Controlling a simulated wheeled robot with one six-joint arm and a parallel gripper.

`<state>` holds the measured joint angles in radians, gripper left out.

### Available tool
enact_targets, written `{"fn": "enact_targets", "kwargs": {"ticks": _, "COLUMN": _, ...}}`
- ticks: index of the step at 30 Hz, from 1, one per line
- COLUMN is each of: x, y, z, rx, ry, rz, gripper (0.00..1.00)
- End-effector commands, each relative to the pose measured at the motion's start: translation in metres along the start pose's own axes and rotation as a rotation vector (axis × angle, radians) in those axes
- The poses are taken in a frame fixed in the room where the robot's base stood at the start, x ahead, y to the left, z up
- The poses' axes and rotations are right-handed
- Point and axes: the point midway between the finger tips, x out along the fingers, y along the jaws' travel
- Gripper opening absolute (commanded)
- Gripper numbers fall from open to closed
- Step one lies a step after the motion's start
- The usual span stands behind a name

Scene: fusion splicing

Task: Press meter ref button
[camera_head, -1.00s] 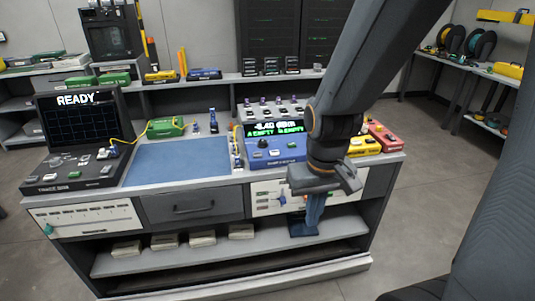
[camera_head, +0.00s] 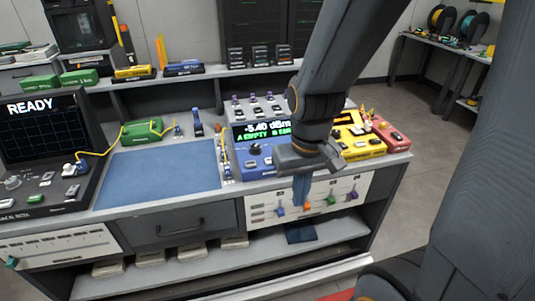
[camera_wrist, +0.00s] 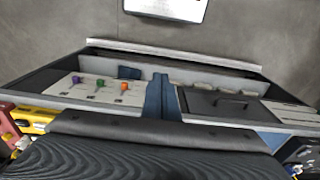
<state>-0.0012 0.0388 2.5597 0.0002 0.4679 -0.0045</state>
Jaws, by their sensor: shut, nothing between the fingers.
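The blue meter (camera_head: 262,150) stands on the bench, right of the blue mat. Its screen shows a green and white reading with "-5.40 dBm", and a dark knob and small buttons sit on its front. My gripper (camera_head: 301,192) hangs in front of the bench edge, right of the meter and partly over its right side. Its blue fingers are shut and empty, pointing down before the white drawer panel. In the wrist view the shut fingers (camera_wrist: 162,98) show against the bench front. The ref button cannot be told apart; part of the meter is hidden behind my arm.
A blue mat (camera_head: 160,172) covers the bench middle. A dark "READY" device (camera_head: 45,140) stands left, a green box (camera_head: 142,131) behind the mat. Yellow (camera_head: 357,140) and red (camera_head: 391,136) devices stand right of the meter. The white panel (camera_head: 335,200) has coloured knobs.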

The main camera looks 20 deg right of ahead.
Motion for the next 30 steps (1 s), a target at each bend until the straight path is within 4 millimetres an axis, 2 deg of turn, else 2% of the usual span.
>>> {"fn": "enact_targets", "kwargs": {"ticks": 7, "x": 0.0, "y": 0.001, "z": -0.001, "rx": -0.002, "ry": 0.002, "rz": 0.001, "gripper": 0.0}}
{"fn": "enact_targets", "kwargs": {"ticks": 11, "x": -0.002, "y": 0.011, "z": -0.018, "rx": -0.049, "ry": 0.04, "rz": 0.027, "gripper": 0.0}}
{"fn": "enact_targets", "kwargs": {"ticks": 14, "x": -0.006, "y": 0.031, "z": -0.052, "rx": -0.15, "ry": 0.116, "rz": 0.075, "gripper": 0.0}}
{"fn": "enact_targets", "kwargs": {"ticks": 17, "x": -0.013, "y": 0.051, "z": -0.104, "rx": -0.325, "ry": 0.235, "rz": 0.132, "gripper": 0.0}}
{"fn": "enact_targets", "kwargs": {"ticks": 18, "x": -0.017, "y": 0.057, "z": -0.128, "rx": -0.413, "ry": 0.289, "rz": 0.151, "gripper": 0.0}}
{"fn": "enact_targets", "kwargs": {"ticks": 21, "x": -0.024, "y": 0.063, "z": -0.181, "rx": -0.637, "ry": 0.421, "rz": 0.176, "gripper": 0.0}}
{"fn": "enact_targets", "kwargs": {"ticks": 24, "x": -0.028, "y": 0.055, "z": -0.219, "rx": -0.86, "ry": 0.541, "rz": 0.164, "gripper": 0.0}}
{"fn": "enact_targets", "kwargs": {"ticks": 27, "x": -0.029, "y": 0.043, "z": -0.241, "rx": -1.059, "ry": 0.643, "rz": 0.123, "gripper": 0.0}}
{"fn": "enact_targets", "kwargs": {"ticks": 30, "x": -0.028, "y": 0.029, "z": -0.248, "rx": -1.217, "ry": 0.721, "rz": 0.069, "gripper": 0.0}}
